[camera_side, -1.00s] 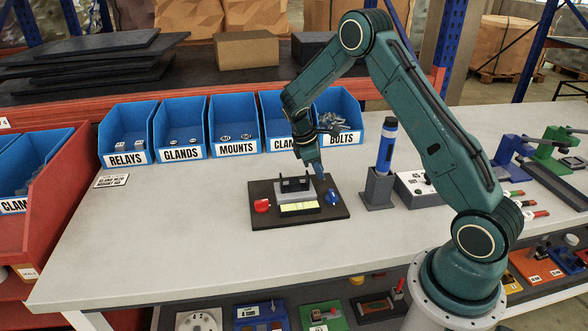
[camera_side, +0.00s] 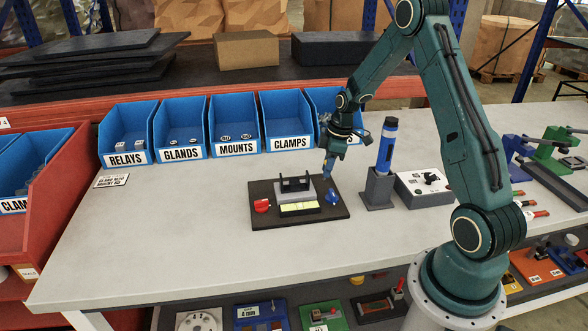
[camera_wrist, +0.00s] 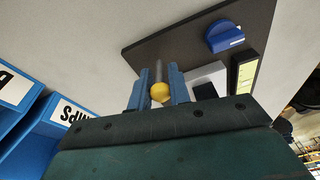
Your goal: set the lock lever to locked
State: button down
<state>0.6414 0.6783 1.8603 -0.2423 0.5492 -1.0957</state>
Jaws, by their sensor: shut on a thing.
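A dark base plate (camera_side: 262,218) lies on the bench with a grey block (camera_side: 296,190) that carries black uprights (camera_side: 296,183). A red knob (camera_side: 262,206) is at its left and a blue knob (camera_side: 333,198) at its right. My gripper (camera_side: 328,175) is low over the plate's back right corner, just behind the blue knob. In the wrist view, my gripper (camera_wrist: 160,88) has its blue fingers closed on a lever (camera_wrist: 160,90) with a grey rod and yellow ball tip. The fingers hide the lever in the side view, so its setting cannot be read there.
Blue bins (camera_side: 236,140) stand in a row behind the plate. A grey holder (camera_side: 379,190) with a blue cylinder (camera_side: 386,145) and a white switch box (camera_side: 423,188) stand to the right. The bench (camera_side: 170,220) is clear left of and in front of the plate.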

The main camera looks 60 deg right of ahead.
jog(key=shift+s+d+t+y, duration=0.1)
jog(key=shift+d+t+y, duration=0.05)
jog(key=shift+t+y, duration=0.2)
dwell(0.3)
jog(key=c, duration=1.4)
grip_release()
jog(key=v, duration=1.4)
